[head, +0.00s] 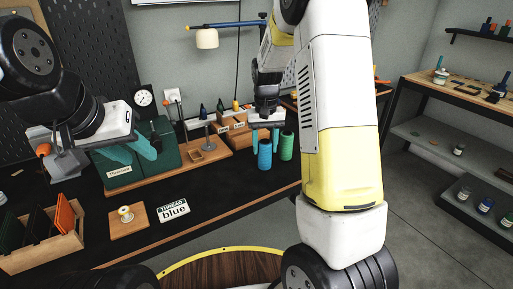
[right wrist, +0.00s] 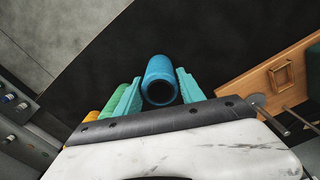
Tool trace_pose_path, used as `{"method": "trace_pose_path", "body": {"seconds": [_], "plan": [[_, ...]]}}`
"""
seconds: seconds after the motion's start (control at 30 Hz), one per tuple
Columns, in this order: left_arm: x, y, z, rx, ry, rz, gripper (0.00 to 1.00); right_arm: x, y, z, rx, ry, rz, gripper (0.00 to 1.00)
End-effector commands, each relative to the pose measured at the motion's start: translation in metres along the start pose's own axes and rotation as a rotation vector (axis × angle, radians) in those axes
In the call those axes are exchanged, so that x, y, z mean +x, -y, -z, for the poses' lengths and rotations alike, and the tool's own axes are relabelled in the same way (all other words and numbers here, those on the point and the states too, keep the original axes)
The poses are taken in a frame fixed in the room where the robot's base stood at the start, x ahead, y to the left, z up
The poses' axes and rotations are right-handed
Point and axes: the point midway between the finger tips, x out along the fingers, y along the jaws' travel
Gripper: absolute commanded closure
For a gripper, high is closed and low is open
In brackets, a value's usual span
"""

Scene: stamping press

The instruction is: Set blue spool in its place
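The blue spool (head: 265,154) stands upright on the black table, near its front edge. My right gripper (head: 265,139) is above it, with its teal fingers on either side of the spool's upper part. In the right wrist view the spool (right wrist: 160,80) lies between the two fingertips (right wrist: 160,88), with narrow gaps seeming to show, so the fingers look open around it. My left gripper (head: 133,151) is open and empty over the left part of the table. A card (head: 173,209) reads "THREAD blue". A wooden block (head: 128,224) with a pale knob lies beside it.
A green spool (head: 286,146) stands close to the right of the blue one. Behind are a wooden board (head: 180,171) with a grey post and a green box (head: 120,176). A wooden rack (head: 45,252) is at front left. Bare black table lies in the middle.

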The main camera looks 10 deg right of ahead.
Motion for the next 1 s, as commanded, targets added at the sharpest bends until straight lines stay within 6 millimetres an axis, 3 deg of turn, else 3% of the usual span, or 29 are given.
{"method": "trace_pose_path", "body": {"seconds": [0.03, 0.1, 0.27, 1.0], "plan": [[0.0, 0.0, 0.0, 0.0, 0.0, 0.0, 0.64, 0.0, 0.0, 0.0, 0.0, 0.0, 0.0, 0.83], [0.0, 0.0, 0.0, 0.0, 0.0, 0.0, 0.64, 0.0, 0.0, 0.0, 0.0, -0.001, 0.0, 0.95], [0.0, 0.0, 0.0, 0.0, 0.0, 0.0, 0.64, -0.008, 0.0, 0.001, -0.001, -0.004, 0.0, 0.95], [0.0, 0.0, 0.0, 0.0, 0.0, 0.0, 0.64, -0.097, 0.0, 0.001, 0.0, -0.003, 0.0, 0.95]]}}
